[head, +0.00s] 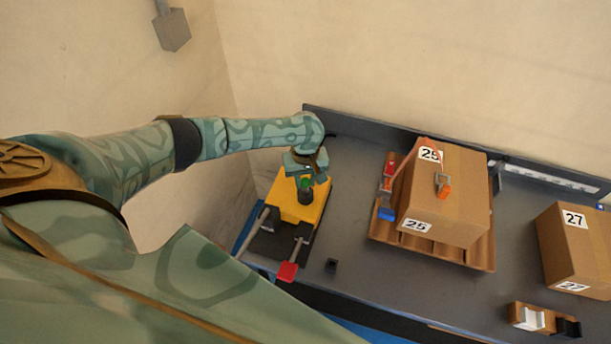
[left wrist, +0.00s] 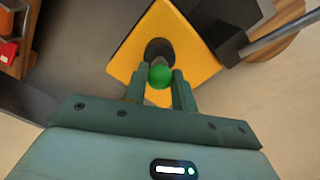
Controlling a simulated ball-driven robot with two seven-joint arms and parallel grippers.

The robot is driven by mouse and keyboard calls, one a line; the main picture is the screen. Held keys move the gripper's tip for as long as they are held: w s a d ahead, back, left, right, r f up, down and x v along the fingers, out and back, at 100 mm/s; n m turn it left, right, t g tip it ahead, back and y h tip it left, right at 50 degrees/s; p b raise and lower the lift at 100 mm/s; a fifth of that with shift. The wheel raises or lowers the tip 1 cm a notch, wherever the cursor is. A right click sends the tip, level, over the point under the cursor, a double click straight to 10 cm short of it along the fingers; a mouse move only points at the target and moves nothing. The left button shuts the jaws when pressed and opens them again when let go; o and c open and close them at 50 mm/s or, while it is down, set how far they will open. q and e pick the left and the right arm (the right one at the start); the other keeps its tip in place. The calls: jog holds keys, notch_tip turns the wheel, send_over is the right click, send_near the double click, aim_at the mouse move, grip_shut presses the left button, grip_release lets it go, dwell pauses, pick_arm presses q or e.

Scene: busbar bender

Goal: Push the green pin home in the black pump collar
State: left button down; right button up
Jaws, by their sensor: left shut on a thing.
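The green pin (left wrist: 160,76) shows its round green head between the fingertips of my left gripper (left wrist: 161,84) in the left wrist view. The gripper is shut on it. The black pump collar (left wrist: 158,49) stands on the yellow pump body (left wrist: 192,62), just beyond the pin. In the head view my left gripper (head: 304,174) is over the yellow body (head: 288,209), with the green pin (head: 304,184) at its tip against the dark collar (head: 307,197). How deep the pin sits in the collar is hidden. My right gripper is not in view.
A red-ended lever (head: 287,271) and a metal bar (head: 254,232) stick out in front of the pump. A carton marked 25 (head: 460,200) stands on a wooden pallet (head: 390,234) to the right. A carton marked 27 (head: 570,245) is farther right. Grey bench top (head: 345,200) lies clear between pump and pallet.

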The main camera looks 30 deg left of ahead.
aim_at(305, 180)
pick_arm(q)
jog(key=shift+f+b, duration=0.4)
jog(key=shift+f, duration=0.55)
jog(key=c, duration=1.1)
grip_release()
jog(key=shift+o, duration=0.2)
jog(key=shift+r, duration=0.1)
notch_tip(305, 180, up, 16)
jog(key=p, duration=0.5)
jog(key=shift+p, duration=0.3)
